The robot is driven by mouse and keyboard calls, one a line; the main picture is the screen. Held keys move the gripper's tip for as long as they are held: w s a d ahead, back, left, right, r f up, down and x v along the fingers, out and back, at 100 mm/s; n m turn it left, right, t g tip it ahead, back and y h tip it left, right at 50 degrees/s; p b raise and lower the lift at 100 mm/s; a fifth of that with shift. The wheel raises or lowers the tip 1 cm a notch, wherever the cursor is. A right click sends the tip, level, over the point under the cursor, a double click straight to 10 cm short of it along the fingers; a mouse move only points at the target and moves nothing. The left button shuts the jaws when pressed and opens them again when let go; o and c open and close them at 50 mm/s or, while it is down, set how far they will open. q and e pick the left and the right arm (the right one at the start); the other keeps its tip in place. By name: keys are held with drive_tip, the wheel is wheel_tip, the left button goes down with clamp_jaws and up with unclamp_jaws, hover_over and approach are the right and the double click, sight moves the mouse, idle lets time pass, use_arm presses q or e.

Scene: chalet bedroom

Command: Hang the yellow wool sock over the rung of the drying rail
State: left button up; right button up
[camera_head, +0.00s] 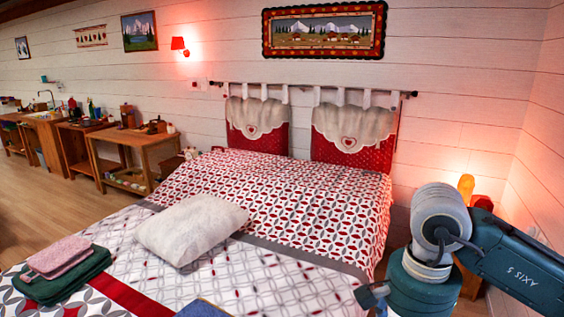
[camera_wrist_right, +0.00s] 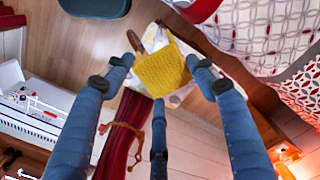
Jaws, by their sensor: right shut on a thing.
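The yellow wool sock (camera_wrist_right: 158,76) shows in the right wrist view as a ribbed knit piece between the fingers of my right gripper (camera_wrist_right: 161,62). The gripper is shut on it, and the sock's far end is partly hidden. In the head view my right arm comes in at the right edge, beside the bed; its gripper and the sock are not visible there. I cannot make out the drying rail or its rung in either view. My left gripper is in neither view.
The bed (camera_head: 290,200) fills the middle, with a pale pillow (camera_head: 190,228) and folded towels (camera_head: 62,268) on it. A lit lamp (camera_head: 466,187) stands beyond my arm. In the wrist view, a dark red cloth (camera_wrist_right: 120,140) and white items (camera_wrist_right: 153,38) are close to the fingers.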

drive_tip(key=n, duration=0.4)
drive_tip(key=s+n, duration=0.1)
drive_tip(key=n, duration=0.1)
drive_tip(key=shift+a+f+n, duration=0.1)
drive_tip(key=shift+a+n, duration=0.2)
drive_tip(key=shift+n, duration=0.1)
drive_tip(key=n, duration=0.4)
drive_tip(key=shift+s+a, duration=0.15)
drive_tip(key=shift+s, duration=0.2)
drive_tip(key=shift+f, duration=0.15)
